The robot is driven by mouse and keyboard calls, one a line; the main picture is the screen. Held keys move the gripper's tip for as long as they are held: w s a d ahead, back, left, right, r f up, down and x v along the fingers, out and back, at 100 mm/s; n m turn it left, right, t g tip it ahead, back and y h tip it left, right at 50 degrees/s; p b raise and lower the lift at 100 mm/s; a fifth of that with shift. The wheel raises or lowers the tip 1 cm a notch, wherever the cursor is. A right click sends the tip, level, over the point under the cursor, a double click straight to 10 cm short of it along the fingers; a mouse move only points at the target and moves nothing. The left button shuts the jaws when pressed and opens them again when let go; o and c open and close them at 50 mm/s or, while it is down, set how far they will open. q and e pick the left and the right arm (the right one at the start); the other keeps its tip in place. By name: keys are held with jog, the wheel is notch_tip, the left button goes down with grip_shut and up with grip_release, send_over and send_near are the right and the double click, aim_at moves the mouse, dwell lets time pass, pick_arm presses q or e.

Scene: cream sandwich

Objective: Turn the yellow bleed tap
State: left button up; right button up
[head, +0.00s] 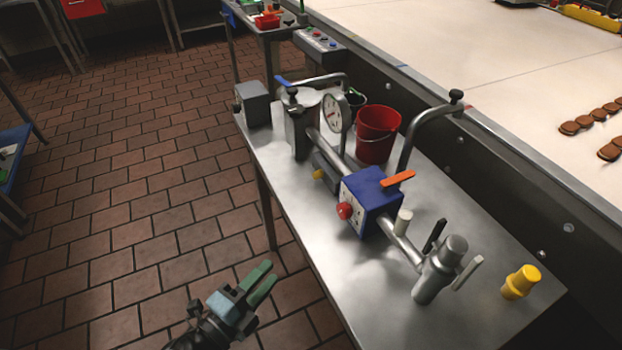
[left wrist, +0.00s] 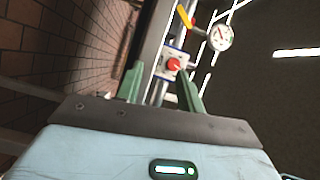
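A small yellow knob (head: 319,174) sits on the pipework below the round gauge (head: 333,113), left of the blue box (head: 369,200) in the head view. A yellow cylindrical piece (head: 520,282) stands apart at the right end of the steel table. I cannot tell for certain which is the bleed tap. My left gripper (head: 264,280) is open and empty, beside the table over the floor, well short of the pipework. In the left wrist view its green fingers (left wrist: 160,72) stand apart, with a red knob (left wrist: 174,64) and a yellow-orange piece (left wrist: 184,18) beyond. My right gripper is not in view.
The steel table (head: 310,236) carries the pipework, a red bucket (head: 377,134) and an orange lever (head: 398,178) on the blue box. A red knob (head: 345,210) faces left. A pale conveyor (head: 460,50) runs behind. The tiled floor left of the table is clear.

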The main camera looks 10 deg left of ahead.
aim_at(319, 175)
pick_arm(q)
jog(key=w+d+r+m+g+h+b, duration=0.1)
jog(key=w+r+m+g, duration=0.1)
jog(key=m, duration=0.6)
jog(key=w+d+r+m+g+h+b, duration=0.2)
jog(key=w+m, duration=0.3)
jog(key=m, duration=0.3)
jog(key=w+d+r+m+g+h+b, duration=0.1)
jog(key=w+m, duration=0.3)
jog(key=m, duration=0.5)
jog(key=shift+d+r+g, duration=0.4)
jog(key=shift+d+r, duration=0.15)
jog(key=shift+r, duration=0.05)
jog(key=w+a+m+y, duration=0.1)
jog(key=w+a+r+m+b, duration=0.1)
jog(key=w+m, duration=0.1)
jog(key=w+a+r+m+y, duration=0.1)
jog(key=w+m, duration=0.1)
jog(key=shift+w+a+r+t+y+b, duration=0.1)
jog(key=shift+w+t+y+b, duration=0.1)
jog(key=shift+t+y+b, duration=0.15)
jog(key=shift+w+a+r, duration=0.2)
jog(key=shift+w+a, duration=0.05)
jog(key=shift+w, duration=0.05)
jog(key=shift+x, duration=3.95)
jog(key=shift+c, duration=0.5)
grip_shut()
